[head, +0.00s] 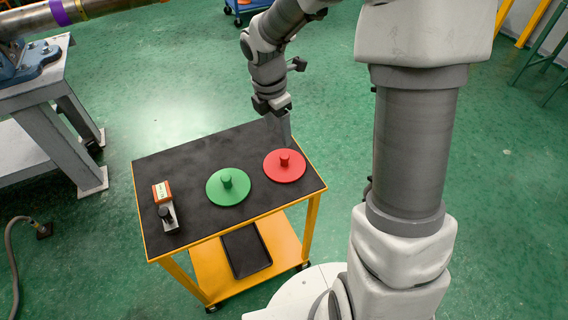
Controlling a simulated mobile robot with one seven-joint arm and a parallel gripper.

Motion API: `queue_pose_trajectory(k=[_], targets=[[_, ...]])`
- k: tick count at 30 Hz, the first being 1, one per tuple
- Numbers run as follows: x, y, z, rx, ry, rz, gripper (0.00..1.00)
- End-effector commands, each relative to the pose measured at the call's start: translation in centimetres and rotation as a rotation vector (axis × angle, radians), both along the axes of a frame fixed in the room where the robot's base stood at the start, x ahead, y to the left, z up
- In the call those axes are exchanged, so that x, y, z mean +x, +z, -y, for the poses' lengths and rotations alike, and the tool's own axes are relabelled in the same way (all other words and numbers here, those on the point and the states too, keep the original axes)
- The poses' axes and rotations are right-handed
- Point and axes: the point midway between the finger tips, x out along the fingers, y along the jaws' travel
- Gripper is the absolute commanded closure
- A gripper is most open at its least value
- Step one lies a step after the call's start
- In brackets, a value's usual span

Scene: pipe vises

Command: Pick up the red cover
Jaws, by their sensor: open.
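The red cover (273,172) is a flat round disc with a short knob in its middle. It lies on the black top of a yellow cart, near the right corner. My gripper (284,138) hangs from above with its fingers pointing down, over or just behind the red cover's knob. It looks empty and apart from the cover. The gap between the fingers is hard to see from this side, and the exact height above the knob cannot be told.
A similar green cover (229,198) lies left of the red one. A small device with an orange-and-white part (162,191) stands at the cart's left. The cart's yellow lower shelf (207,265) holds a black tray. A grey bench (55,125) with a pipe vise stands at left.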

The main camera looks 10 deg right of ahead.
Motion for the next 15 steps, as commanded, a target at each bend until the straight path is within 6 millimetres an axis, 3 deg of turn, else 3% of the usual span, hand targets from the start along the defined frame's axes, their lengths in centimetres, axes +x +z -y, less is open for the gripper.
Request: queue_pose_trajectory(k=[1,6,15], targets=[[0.0,-1.7,0.1,0.000,-0.001,-0.004,0.31],[0.2,-5.1,0.5,0.000,-0.001,-0.003,0.31],[0.4,-7.3,0.8,0.000,-0.002,0.000,0.31]])
